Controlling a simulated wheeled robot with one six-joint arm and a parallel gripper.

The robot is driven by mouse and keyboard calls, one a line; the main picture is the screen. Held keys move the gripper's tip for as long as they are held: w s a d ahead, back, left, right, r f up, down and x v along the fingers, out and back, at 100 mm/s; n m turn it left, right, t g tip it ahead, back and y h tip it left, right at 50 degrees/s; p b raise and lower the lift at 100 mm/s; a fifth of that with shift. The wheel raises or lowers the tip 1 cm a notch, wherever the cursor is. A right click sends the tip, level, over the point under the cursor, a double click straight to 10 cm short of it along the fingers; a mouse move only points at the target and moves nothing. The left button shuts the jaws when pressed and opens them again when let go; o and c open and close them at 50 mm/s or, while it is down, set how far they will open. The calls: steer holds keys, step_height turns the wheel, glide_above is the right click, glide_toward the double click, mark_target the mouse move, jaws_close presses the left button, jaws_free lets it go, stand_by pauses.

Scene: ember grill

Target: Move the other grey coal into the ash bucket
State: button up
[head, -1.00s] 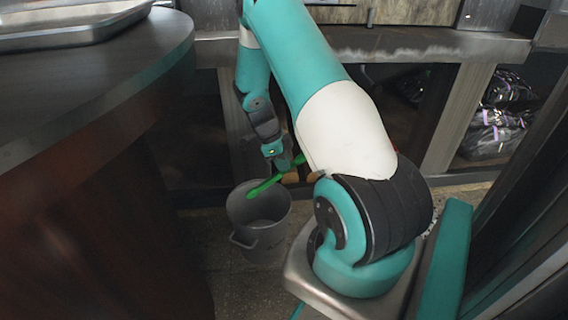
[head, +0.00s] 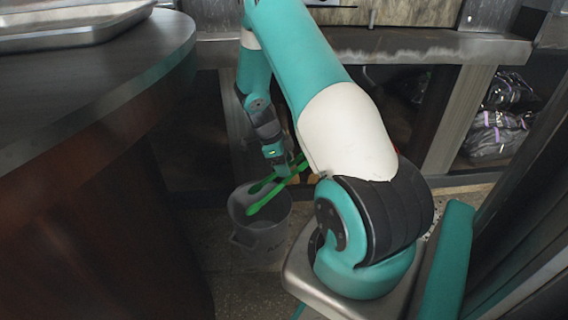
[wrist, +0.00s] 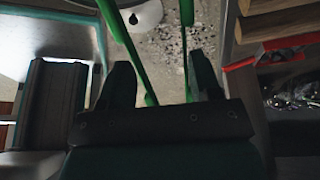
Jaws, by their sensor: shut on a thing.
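My gripper (head: 277,160) hangs above the ash bucket and is shut on green tongs (head: 265,203). The tongs slant down left over the bucket's mouth, with their two prongs visibly apart. They also show in the wrist view (wrist: 133,55), running up out of the picture between the fingers. The grey ash bucket (head: 262,238) stands on the floor left of my base, upright, its handle at the front left. I see no coal in either view; the bucket's bottom is in shadow and partly hidden.
A dark, round-edged counter (head: 110,85) fills the left, with a metal tray (head: 75,30) on it. A bench-like frame (head: 420,47) stands behind my arm. Dark bags with purple bands (head: 492,135) sit on a low shelf at right. Speckled floor surrounds the bucket.

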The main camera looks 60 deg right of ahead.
step_height(320, 180, up, 6)
steer(key=p, duration=0.5)
jaws_close()
stand_by(0.5)
step_height(320, 180, up, 4)
steer(key=p, duration=0.3)
